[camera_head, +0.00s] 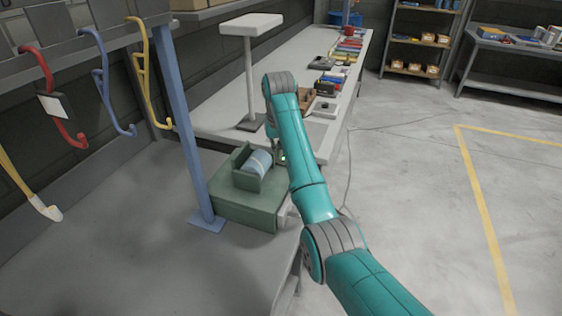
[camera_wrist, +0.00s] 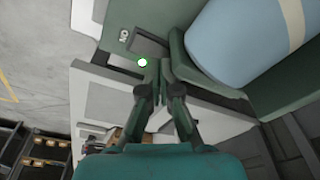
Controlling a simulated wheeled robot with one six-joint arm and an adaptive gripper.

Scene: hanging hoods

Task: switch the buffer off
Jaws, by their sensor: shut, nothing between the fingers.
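The buffer is a green box (camera_head: 245,207) with a pale blue wheel (camera_head: 256,163) in a green guard, standing on the grey bench. In the wrist view the wheel (camera_wrist: 240,35) fills the upper right. The buffer's green panel (camera_wrist: 122,14) carries a white label (camera_wrist: 124,36) that seems to read ON, turned sideways. A grey switch part (camera_wrist: 150,43) sits beside the label. A small lamp (camera_wrist: 142,62) near it glows green-white. My gripper (camera_wrist: 158,65) is shut and empty, its tips close by the lamp and switch; contact cannot be told.
A blue post (camera_head: 185,120) stands left of the buffer, with coloured hooks (camera_head: 104,85) hanging from a rail. A white T-shaped stand (camera_head: 249,70) is behind, on a light bench (camera_head: 205,113) holding several small items. Open floor (camera_head: 420,200) lies to the right.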

